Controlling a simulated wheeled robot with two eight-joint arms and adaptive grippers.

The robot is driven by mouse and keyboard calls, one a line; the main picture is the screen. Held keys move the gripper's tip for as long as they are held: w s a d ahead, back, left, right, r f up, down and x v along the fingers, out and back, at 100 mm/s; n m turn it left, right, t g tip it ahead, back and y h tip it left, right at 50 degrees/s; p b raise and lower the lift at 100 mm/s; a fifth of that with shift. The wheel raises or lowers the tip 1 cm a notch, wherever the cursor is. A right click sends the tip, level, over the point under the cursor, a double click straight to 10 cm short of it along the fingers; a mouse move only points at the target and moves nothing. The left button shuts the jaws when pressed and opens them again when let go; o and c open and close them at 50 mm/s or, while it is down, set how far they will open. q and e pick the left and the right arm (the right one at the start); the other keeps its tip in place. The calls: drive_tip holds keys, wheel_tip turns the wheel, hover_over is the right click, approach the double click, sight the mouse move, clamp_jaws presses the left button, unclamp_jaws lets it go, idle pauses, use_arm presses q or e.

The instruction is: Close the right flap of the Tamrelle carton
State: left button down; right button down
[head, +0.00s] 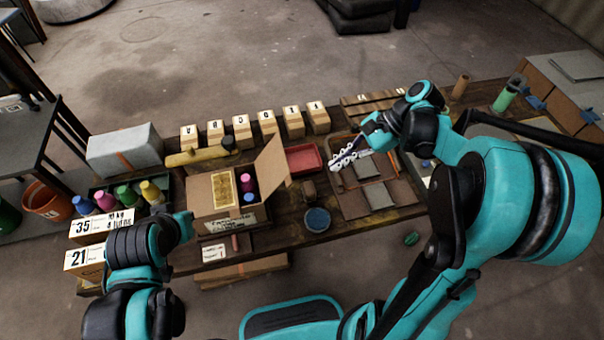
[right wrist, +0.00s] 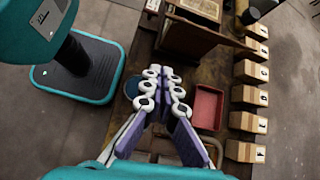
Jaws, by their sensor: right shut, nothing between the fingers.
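The open carton (head: 214,196) stands on the table left of centre, with a label on its front too small to read surely. Its right flap (head: 271,167) stands up and leans outward. Inside are a yellow block (head: 224,189) and bottles with purple and blue caps (head: 247,185). In the right wrist view the carton's flap (right wrist: 203,40) shows beyond the fingertips. My right gripper (head: 336,164) is shut and empty, to the right of the flap and apart from it; its fingers also show in the right wrist view (right wrist: 163,78). My left arm shows at lower left, but its fingers do not.
A red tray (head: 304,158) and a blue round dish (head: 317,220) lie right of the carton. Several lettered boxes (head: 241,131) line the back edge. A wooden tray (head: 350,205) with grey-brown plates is below the right gripper. Bottles (head: 126,195) stand to the left.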

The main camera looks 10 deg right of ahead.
drive_tip(key=a+f+m+y+b, duration=0.1)
drive_tip(key=a+f+b, duration=0.2)
drive_tip(key=a, duration=0.6)
drive_tip(key=shift+a+f, duration=0.35)
drive_tip(key=shift+f, duration=0.2)
